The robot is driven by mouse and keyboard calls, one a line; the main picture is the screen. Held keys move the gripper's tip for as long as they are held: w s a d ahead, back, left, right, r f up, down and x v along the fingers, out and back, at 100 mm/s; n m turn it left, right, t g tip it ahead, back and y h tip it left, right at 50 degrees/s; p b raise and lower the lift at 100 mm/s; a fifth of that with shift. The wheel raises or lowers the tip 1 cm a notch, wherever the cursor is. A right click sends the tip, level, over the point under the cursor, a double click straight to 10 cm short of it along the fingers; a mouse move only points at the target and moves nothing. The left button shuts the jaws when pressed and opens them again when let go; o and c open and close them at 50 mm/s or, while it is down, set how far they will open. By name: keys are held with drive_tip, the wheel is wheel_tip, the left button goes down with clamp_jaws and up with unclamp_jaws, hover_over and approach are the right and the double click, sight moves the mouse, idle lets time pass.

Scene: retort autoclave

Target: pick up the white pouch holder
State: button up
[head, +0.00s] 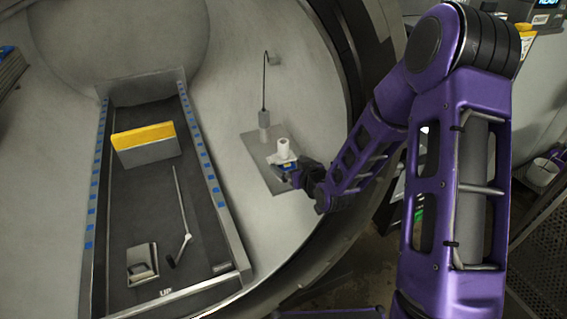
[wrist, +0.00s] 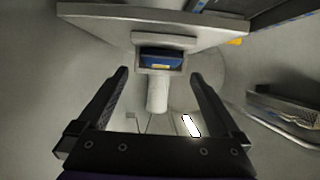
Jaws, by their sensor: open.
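The white pouch holder (head: 283,149) stands on a small grey shelf plate (head: 256,150) on the inner wall of the round chamber. It has a round white post. In the wrist view the holder (wrist: 157,95) shows its post between my fingers and a pale frame around a blue block with a yellow label (wrist: 161,58). My gripper (head: 296,172) is open at the holder, one finger on each side, with visible gaps in the wrist view (wrist: 159,74). The gripper partly hides the holder's lower part in the head view.
A grey post with a thin black probe (head: 264,118) stands behind the holder on the plate. Left is a dark tray rack (head: 102,150) with blue marks, holding a yellow-topped block (head: 145,146), a lever (head: 182,215) and a small metal box (head: 142,263). The chamber rim (head: 350,75) is close to my arm.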

sight(284, 160)
drive_tip(key=x, duration=0.7)
drive_tip(key=shift+w+f, duration=0.2)
drive_tip(key=shift+c, duration=0.2)
drive_tip(key=shift+r, duration=0.1)
drive_tip(key=c, duration=1.4)
